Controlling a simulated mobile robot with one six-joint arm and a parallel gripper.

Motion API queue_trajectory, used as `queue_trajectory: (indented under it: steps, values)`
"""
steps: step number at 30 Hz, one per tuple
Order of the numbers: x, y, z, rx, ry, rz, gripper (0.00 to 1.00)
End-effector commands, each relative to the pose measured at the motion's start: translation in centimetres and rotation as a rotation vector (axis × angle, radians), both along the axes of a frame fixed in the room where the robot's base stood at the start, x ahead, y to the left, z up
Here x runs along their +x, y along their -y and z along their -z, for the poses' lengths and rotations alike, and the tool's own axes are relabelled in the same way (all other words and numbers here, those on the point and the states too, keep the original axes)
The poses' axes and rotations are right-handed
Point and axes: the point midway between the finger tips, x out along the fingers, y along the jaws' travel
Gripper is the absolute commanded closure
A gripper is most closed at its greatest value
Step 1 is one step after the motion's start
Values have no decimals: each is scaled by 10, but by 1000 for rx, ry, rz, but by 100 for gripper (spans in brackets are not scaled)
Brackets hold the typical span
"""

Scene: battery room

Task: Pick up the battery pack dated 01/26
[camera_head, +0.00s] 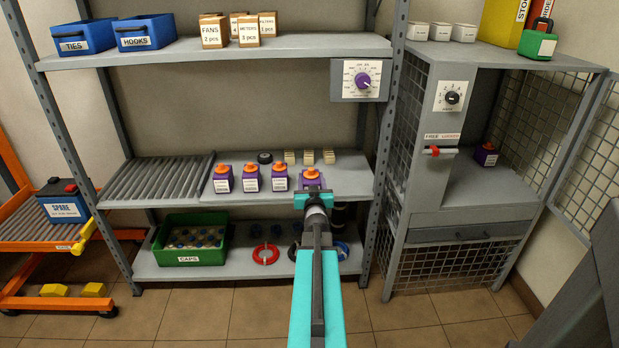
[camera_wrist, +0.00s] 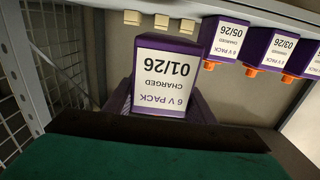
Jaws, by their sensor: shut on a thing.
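The battery pack dated 01/26 (camera_wrist: 166,76) is purple with a white label reading "6 V PACK CHARGED 01/26", upside down in the wrist view. In the head view this pack (camera_head: 312,181), with its orange top, is at the right end of the row on the middle shelf. My gripper (camera_head: 314,199) is shut on it from the front. I cannot tell whether its base touches the shelf. Similar packs marked 05/26 (camera_wrist: 224,40) and 03/26 (camera_wrist: 271,48) are beside it, apart from my gripper; another is partly cut off at the wrist view's edge.
Small cream blocks (camera_head: 308,157) and a black round item (camera_head: 265,157) lie behind the packs. A shelf post (camera_head: 383,160) stands to the right. The upper shelf (camera_head: 215,55) is overhead. Another purple pack (camera_head: 486,155) sits in the mesh cabinet. A green CAPS bin (camera_head: 188,239) is below.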

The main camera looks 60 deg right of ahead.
Motion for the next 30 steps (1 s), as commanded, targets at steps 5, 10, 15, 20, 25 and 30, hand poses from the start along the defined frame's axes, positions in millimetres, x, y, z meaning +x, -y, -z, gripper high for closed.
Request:
queue_trajectory:
  steps: [5,10,15,20,25,30]
  values:
    - [-10,-14,-4,-4,3,-1,98]
    - [-15,-21,-5,-3,4,-1,98]
    - [-17,-23,-5,-3,4,-1,98]
    - [-17,-23,-5,-3,4,-1,98]
    - [-17,-23,-5,-3,4,-1,98]
    - [-17,-23,-5,-3,4,-1,98]
